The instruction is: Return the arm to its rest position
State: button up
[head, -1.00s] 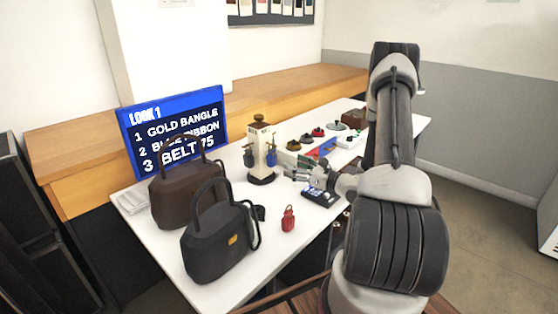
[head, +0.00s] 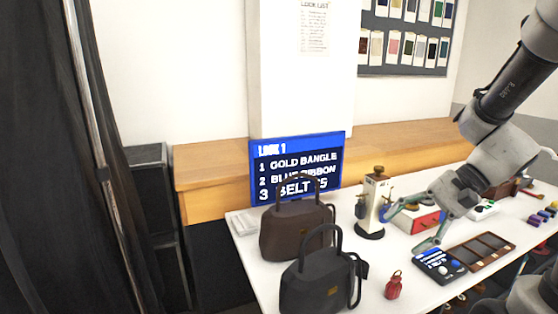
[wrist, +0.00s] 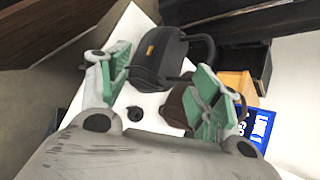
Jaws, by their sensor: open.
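My arm (head: 495,150) comes in from the right edge of the head view, bent, and slopes down to the left over the white table (head: 258,283). My gripper (head: 408,228) hangs above the table with its green fingers spread and nothing between them. It appears near the stand with a blue tag and the dark device with a screen; whether it touches either cannot be told. In the wrist view the open fingers of my gripper (wrist: 160,92) frame the black handbag (wrist: 160,57) and the brown bag (wrist: 177,106) beyond them, apart from both.
The black handbag (head: 318,284) and brown handbag (head: 290,232) stand at the table's near left. A look screen (head: 297,165) is behind them. A cream stand (head: 374,200), dark device (head: 438,265), compartmented tray (head: 480,250) and red tag (head: 394,286) lie around my gripper. A black curtain (head: 50,150) hangs left.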

jog(key=s+d+r+n+t+h, duration=0.4)
jog(key=s+d+r+n+h, duration=0.3)
jog(key=d+n+h, duration=0.1)
jog(key=shift+s+d+r+n+h, duration=0.4)
jog(key=shift+d+n, duration=0.1)
jog(key=shift+d, duration=0.45)
dwell(0.9)
